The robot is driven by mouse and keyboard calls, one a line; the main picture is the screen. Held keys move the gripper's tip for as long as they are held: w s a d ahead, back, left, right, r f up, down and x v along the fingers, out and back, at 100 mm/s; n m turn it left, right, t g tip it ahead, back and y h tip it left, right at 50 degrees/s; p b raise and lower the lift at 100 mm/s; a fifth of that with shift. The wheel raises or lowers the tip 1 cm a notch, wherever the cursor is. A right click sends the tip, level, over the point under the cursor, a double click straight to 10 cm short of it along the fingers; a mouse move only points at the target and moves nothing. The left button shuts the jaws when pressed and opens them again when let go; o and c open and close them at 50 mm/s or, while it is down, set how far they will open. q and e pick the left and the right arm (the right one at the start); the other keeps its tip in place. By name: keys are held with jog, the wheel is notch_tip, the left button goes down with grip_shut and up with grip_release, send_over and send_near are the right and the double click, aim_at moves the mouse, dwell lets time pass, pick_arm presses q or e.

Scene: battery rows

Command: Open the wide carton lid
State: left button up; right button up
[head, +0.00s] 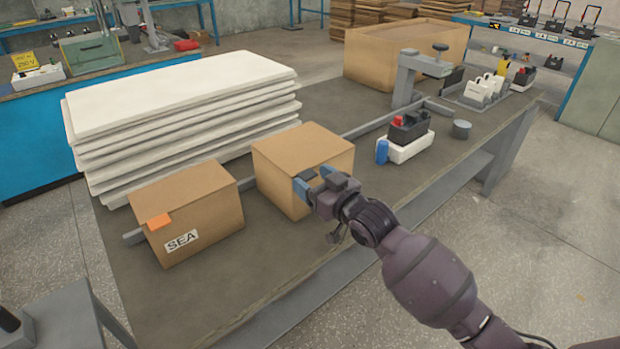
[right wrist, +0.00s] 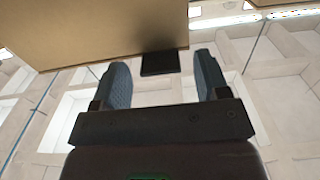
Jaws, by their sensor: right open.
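Two closed brown cartons stand on the workbench in the head view. One carton (head: 300,143) is in the middle, and the other carton (head: 187,210), marked SEA with an orange label, is to its left. I cannot tell for sure which is the wide one. My right gripper (head: 314,179) is open at the near right side of the middle carton, blue fingers toward it. In the right wrist view a carton wall (right wrist: 105,25) fills the upper left. A dark tab (right wrist: 160,63) at its edge lies between and beyond the open fingers (right wrist: 162,80). My left gripper is not in view.
A stack of white panels (head: 185,95) stands behind the cartons. A white tray (head: 406,149) with a black and red battery, a blue cylinder (head: 382,151) and a grey press (head: 408,82) are to the right. A large carton (head: 385,55) stands at the back.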

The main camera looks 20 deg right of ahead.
jog(key=shift+w+a, duration=0.2)
jog(key=shift+w, duration=0.35)
jog(key=shift+c, duration=0.3)
